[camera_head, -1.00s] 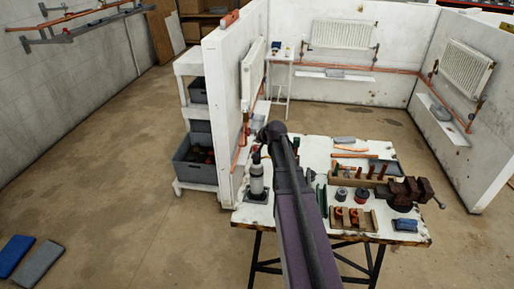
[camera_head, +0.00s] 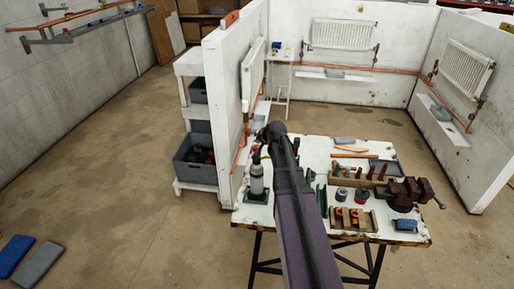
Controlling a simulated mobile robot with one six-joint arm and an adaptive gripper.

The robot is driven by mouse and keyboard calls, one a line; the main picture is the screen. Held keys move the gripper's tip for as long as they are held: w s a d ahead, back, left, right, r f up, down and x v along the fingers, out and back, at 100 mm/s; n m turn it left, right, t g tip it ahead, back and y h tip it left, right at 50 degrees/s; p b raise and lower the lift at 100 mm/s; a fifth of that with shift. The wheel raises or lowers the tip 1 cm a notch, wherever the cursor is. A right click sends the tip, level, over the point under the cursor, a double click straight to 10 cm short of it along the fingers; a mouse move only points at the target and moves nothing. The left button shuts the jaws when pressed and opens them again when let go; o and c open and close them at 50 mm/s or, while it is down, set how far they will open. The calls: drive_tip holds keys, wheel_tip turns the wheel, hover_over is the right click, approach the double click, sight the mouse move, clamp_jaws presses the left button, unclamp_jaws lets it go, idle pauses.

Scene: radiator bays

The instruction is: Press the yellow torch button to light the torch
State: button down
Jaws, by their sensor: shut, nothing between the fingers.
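The torch (camera_head: 257,180), a pale grey cylinder with a dark and reddish top, stands upright on a dark square base at the left of the white workbench (camera_head: 308,226). Its yellow button is too small to make out. My gripper (camera_head: 264,137) is at the far end of my dark arm, shut and empty. In the picture it is just above and right of the torch's top. I cannot tell whether it touches the torch. My arm hides part of the bench right of the torch.
A vise (camera_head: 408,192) stands at the bench's right. A wooden rack (camera_head: 350,219), a blue block (camera_head: 405,225) and small tools lie in the middle and right. A white partition (camera_head: 222,95) rises close behind the torch's left side.

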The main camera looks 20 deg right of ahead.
drive_tip(key=shift+f, duration=0.2)
drive_tip(key=shift+f+b, duration=0.25)
drive_tip(key=shift+b, duration=0.15)
drive_tip(key=shift+f+b, duration=0.45)
idle(0.9)
drive_tip(key=shift+r, duration=0.2)
drive_tip(key=shift+r+p, duration=0.7)
drive_tip(key=shift+p, duration=0.2)
drive_tip(key=shift+r+p, duration=2.5)
drive_tip(key=shift+r, duration=0.05)
